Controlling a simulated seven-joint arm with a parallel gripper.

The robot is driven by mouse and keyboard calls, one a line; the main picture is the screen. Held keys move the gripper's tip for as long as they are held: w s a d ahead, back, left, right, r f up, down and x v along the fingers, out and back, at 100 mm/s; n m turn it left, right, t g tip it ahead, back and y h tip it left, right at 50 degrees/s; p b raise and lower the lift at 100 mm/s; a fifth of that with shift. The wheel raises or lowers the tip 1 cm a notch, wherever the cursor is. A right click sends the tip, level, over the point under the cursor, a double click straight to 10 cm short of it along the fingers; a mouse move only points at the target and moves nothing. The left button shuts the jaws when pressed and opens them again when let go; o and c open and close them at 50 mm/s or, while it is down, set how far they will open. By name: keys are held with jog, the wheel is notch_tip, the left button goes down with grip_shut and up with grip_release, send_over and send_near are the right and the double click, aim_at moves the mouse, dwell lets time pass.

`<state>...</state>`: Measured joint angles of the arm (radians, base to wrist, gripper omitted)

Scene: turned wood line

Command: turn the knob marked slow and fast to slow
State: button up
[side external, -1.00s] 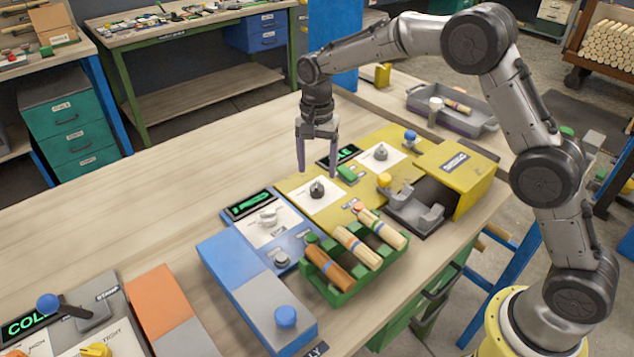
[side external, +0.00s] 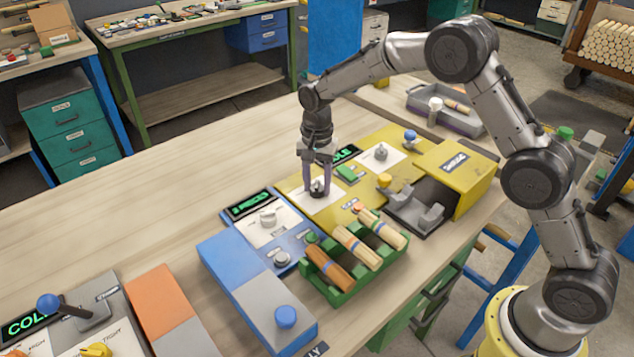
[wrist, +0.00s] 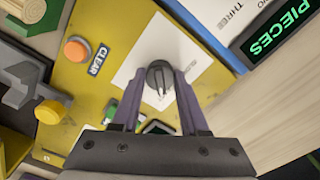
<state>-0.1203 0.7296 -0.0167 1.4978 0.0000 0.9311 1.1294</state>
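A dark round knob (side external: 318,190) with a pale pointer line sits on a white plate on the yellow machine. In the wrist view the knob (wrist: 160,78) is between my fingertips, and its pointer runs roughly towards the palm. The print on its white plate (wrist: 135,72) is too small to read, so I cannot read slow or fast. My gripper (side external: 317,186) points down over the knob, with a finger on each side, close against it. It also shows in the wrist view (wrist: 161,82). A second, grey knob (side external: 381,153) is on another white plate further back.
A blue panel with a white knob (side external: 268,218) stands in front. A green rack (side external: 340,297) of turned wood pieces is nearby. The yellow machine also has an orange button (wrist: 76,49) marked CLEAR and a yellow button (wrist: 50,112). The left bench top (side external: 150,190) is bare.

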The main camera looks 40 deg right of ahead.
grip_shut()
jog(key=shift+n, duration=0.4)
jog(key=n, duration=0.2)
jog(key=shift+r+n, duration=0.1)
jog(key=shift+n, duration=0.3)
jog(key=n, duration=0.3)
jog(key=shift+n, duration=0.4)
jog(key=n, duration=1)
jog(key=shift+w+n, duration=0.1)
jog(key=shift+n, duration=0.3)
